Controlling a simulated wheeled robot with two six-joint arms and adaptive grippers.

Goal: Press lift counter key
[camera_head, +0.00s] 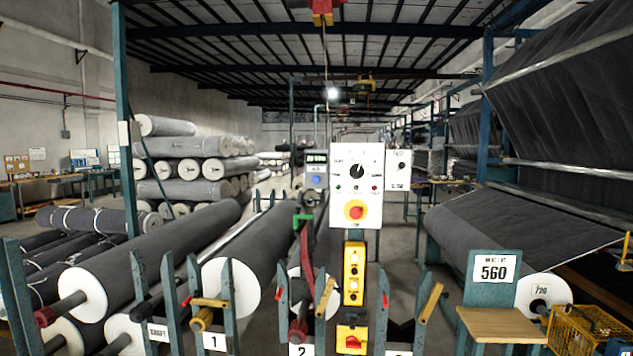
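A small grey counter box (317,169) with a dark display stands left of the white control panel. A round blue key (316,180) sits on its lower face, below the display. The text on the display is too small to read. I cannot tell whether the blue key is pressed in or out. Nothing covers the counter or the key. Neither of my grippers shows in the head view.
The white control panel (347,206) carries a black knob and a red stop button. A yellow button box (354,258) is below it. Blue posts with yellow handles and large grey rolls (165,245) fill the front. A wooden board (503,324) is at lower right.

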